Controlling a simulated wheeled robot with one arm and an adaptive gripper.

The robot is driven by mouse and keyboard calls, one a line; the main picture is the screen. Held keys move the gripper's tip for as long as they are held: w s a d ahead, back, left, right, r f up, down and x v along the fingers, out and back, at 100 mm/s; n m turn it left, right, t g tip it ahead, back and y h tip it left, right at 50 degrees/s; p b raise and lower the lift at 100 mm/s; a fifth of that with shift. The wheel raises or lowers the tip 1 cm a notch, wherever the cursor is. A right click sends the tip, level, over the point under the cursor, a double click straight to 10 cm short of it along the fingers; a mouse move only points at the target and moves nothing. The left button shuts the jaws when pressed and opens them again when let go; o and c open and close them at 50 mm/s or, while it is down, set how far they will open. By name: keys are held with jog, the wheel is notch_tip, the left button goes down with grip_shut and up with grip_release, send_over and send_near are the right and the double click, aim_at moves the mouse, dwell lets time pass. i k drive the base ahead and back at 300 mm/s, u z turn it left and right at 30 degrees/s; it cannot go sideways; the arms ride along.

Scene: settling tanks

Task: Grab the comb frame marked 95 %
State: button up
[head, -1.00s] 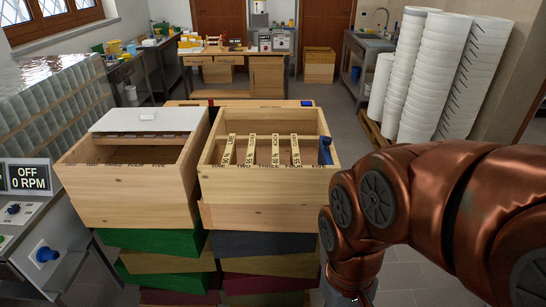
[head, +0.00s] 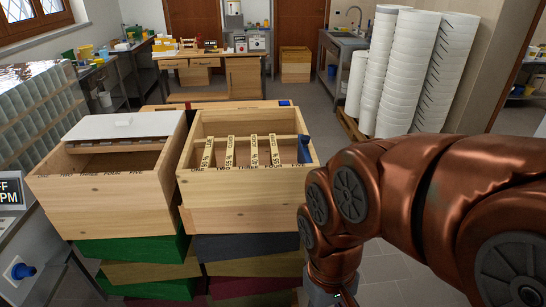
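Several comb frames hang side by side in the right wooden box (head: 245,218), their pale yellow top bars carrying percent labels. The labels are small and blurred; the second bar from the left (head: 230,152) seems to read 95 %, but I cannot be sure. The other bars are the first (head: 208,153), the third (head: 254,151) and the last (head: 275,151). Slot words run along the box's front rim. My gripper (head: 328,298) is only partly in view at the bottom edge, in front and to the right of the box, apart from the frames. Its fingers are hidden.
A blue object (head: 304,150) sits at the right end of the right box. The left wooden box (head: 95,205) has a white lid (head: 125,126) over its back part. Both stand on coloured stacked boxes. White bucket stacks (head: 400,75) stand at the back right. Floor is free between.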

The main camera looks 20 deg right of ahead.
aim_at(230, 159)
jog(key=k, duration=0.5)
jog(key=z, duration=1.2)
jog(key=i, duration=1.05)
jog(key=u, duration=1.65)
jog(key=k, duration=0.45)
jog(key=z, duration=0.6)
jog(key=i, duration=0.75)
jog(key=u, duration=0.1)
